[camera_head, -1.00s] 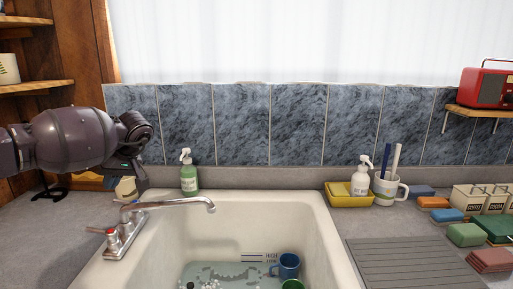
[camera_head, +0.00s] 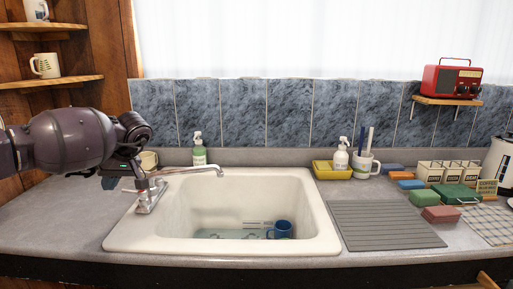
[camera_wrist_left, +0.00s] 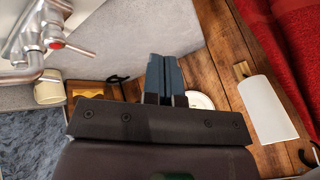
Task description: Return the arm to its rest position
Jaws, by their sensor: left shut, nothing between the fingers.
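My left arm comes in from the left in the head view, over the left end of the counter. Its gripper (camera_head: 112,170) hangs below the wrist, left of the faucet, partly hidden by the arm. In the left wrist view the two dark fingers (camera_wrist_left: 165,75) are together with nothing between them. My right gripper is not in view.
The faucet (camera_head: 150,192) and white sink (camera_head: 120,240) are close on the right; a blue mug (camera_head: 281,229) is in the sink. A cream cup (camera_head: 149,160) and green soap bottle (camera_head: 199,152) stand behind. Wooden shelves (camera_head: 50,82) rise at left. The front left counter is clear.

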